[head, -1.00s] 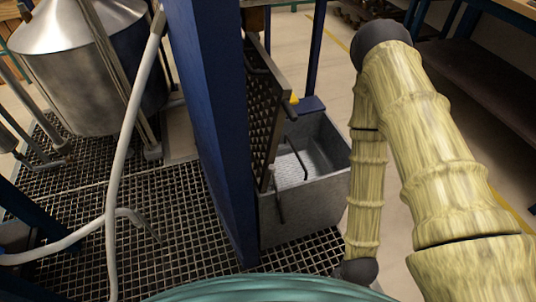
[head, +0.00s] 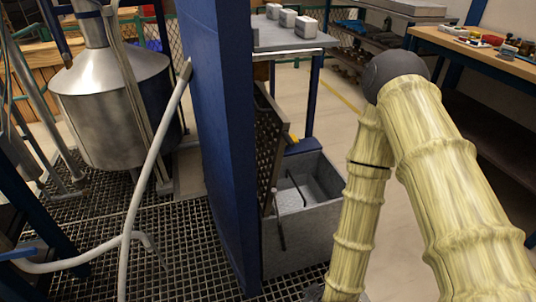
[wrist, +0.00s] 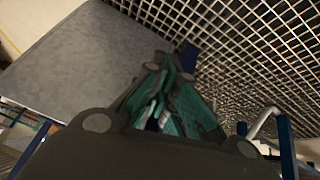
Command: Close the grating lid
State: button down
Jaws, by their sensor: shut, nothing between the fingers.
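The grating lid (head: 271,140) stands open and nearly upright at the left side of the grey metal tank (head: 305,235) in the head view. The tank's open top and inner floor show to its right. In the wrist view the lid's mesh (wrist: 250,45) fills the upper right, and a grey metal panel (wrist: 80,60) lies at upper left. My gripper (wrist: 168,80) is shut and empty, with its fingers pointing toward the mesh. I cannot tell whether they touch it. In the head view my gripper is out of sight below my arm.
A blue column (head: 225,150) stands directly left of the lid and hides part of it. A steel vessel (head: 115,110) and a grey hose (head: 140,190) are at left; a workbench (head: 480,55) is at right.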

jog(key=w+a+r+n+t+p, duration=0.1)
jog(key=w+a+r+n+t, duration=0.35)
jog(key=r, duration=0.75)
jog(key=w+a+r+n+t+p, duration=0.25)
jog(key=w+a+r, duration=0.2)
jog(key=r, duration=0.75)
jog(key=w+a+r+n+t+p, duration=0.1)
jog(key=w+a+r+n+t, duration=0.35)
jog(key=r, duration=0.75)
jog(key=w+b, duration=0.1)
jog(key=w, duration=0.9)
jog(key=shift+w+m+b, duration=0.15)
jog(key=shift+m+b, duration=0.2)
jog(key=shift+b, duration=0.05)
jog(key=shift+d+f, duration=0.1)
jog(key=shift+d, duration=0.15)
